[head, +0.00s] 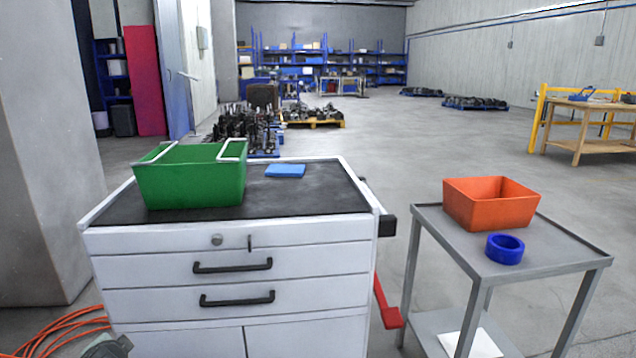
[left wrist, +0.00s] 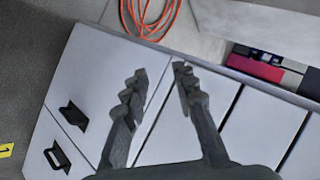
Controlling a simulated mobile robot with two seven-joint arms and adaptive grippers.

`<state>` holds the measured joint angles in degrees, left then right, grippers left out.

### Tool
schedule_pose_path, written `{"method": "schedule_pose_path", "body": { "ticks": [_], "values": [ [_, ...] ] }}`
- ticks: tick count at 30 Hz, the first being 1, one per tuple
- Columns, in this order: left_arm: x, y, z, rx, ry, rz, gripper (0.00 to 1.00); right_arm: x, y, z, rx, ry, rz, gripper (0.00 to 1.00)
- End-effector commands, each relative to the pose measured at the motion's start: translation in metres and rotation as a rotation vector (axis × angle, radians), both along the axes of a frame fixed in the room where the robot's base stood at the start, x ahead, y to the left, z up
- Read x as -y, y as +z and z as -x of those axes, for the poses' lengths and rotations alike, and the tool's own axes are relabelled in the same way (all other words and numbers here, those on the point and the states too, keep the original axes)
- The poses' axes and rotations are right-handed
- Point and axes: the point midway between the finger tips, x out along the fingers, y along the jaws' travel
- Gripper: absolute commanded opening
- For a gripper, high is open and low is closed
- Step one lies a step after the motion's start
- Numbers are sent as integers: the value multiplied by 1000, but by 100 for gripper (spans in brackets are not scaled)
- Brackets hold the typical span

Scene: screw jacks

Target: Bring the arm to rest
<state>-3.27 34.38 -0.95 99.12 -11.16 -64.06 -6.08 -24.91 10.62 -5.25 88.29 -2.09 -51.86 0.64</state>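My left gripper (left wrist: 158,80) shows in the left wrist view with its two dark fingers apart and nothing between them. White cabinet fronts (left wrist: 88,75) with black handles lie beyond the fingers. In the head view a small grey piece at the bottom left edge may be part of my left arm; the gripper's fingers cannot be made out there. My right gripper is in neither view.
A white drawer cabinet (head: 230,232) carries a green bin (head: 192,182) and a blue block (head: 285,170). A grey side table (head: 550,254) holds an orange bin (head: 490,208) and a blue ring (head: 505,249). Orange hose (head: 62,328) lies on the floor at left.

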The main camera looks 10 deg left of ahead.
Motion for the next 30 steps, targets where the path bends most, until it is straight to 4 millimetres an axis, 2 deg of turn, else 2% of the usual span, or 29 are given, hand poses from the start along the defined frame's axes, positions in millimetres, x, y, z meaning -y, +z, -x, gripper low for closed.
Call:
{"method": "schedule_pose_path", "body": {
  "ticks": [1,3,6,12,17,18,24,27,30],
  "values": [
    [2,-38,24,-58,-4,25,27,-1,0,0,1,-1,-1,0],
    [6,-80,55,-118,-5,62,27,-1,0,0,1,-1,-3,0],
    [11,-130,99,-192,-3,109,27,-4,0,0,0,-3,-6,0],
    [18,-198,179,-307,14,183,27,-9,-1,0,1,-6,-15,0],
    [23,-237,240,-384,35,231,27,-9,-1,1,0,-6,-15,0],
    [49,-245,237,-369,43,278,27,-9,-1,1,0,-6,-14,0],
    [139,-278,251,-361,88,446,27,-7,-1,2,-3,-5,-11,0],
    [185,-289,256,-357,109,525,27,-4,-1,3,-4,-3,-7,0],
    [222,-296,259,-354,126,590,27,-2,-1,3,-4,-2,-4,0]
  ]
}}
